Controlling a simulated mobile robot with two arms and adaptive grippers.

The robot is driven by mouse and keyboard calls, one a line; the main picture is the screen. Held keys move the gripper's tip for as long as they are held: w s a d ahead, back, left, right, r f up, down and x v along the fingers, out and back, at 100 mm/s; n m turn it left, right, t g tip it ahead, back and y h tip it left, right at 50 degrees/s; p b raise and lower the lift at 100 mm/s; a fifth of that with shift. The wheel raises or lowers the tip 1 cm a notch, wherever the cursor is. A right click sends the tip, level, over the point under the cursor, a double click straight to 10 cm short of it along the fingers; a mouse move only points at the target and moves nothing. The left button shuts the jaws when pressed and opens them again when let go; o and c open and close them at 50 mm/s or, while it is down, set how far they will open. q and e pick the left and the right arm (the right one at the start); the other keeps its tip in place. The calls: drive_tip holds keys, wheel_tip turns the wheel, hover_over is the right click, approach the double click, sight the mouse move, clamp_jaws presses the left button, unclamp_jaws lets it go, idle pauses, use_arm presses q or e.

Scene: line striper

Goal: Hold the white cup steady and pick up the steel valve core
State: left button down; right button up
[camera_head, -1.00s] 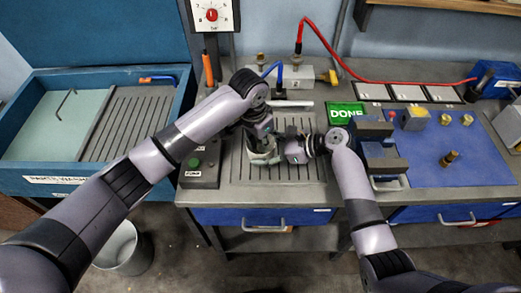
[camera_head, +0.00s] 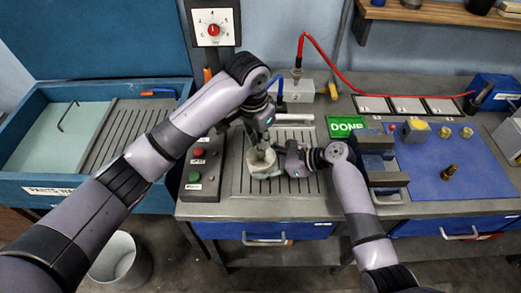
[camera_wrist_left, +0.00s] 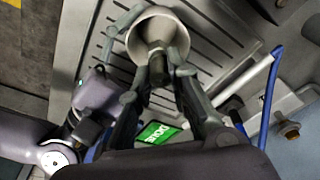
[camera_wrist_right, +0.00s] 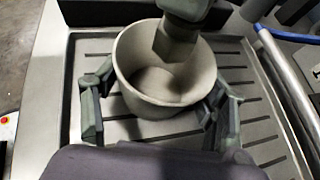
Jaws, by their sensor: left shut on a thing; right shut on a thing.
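The white cup (camera_head: 266,171) stands on the grooved steel drain plate (camera_head: 240,185). My right gripper (camera_wrist_right: 160,112) is shut around it, one finger on each side of its wall. My left gripper (camera_head: 262,150) is above the cup, pointing down, shut on the steel valve core (camera_wrist_left: 157,66). In the left wrist view the core sits between the fingertips, over the mouth of the cup (camera_wrist_left: 172,28). In the right wrist view a dark blocky end (camera_wrist_right: 176,42) hangs over the cup's opening; I cannot tell whether it is core or fingertip. The cup's inside looks otherwise empty.
A green DONE sign (camera_head: 345,126) lies behind right. A blue mat (camera_head: 430,175) with brass pieces is at the right. A button box (camera_head: 200,170) stands left of the plate. A blue hose (camera_head: 280,88) and a steel bar (camera_wrist_left: 245,78) are behind the cup.

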use_arm(q)
drive_tip(key=shift+r, duration=1.4)
use_arm(e)
drive_tip(key=o, duration=0.9)
drive_tip(key=shift+o, duration=0.2)
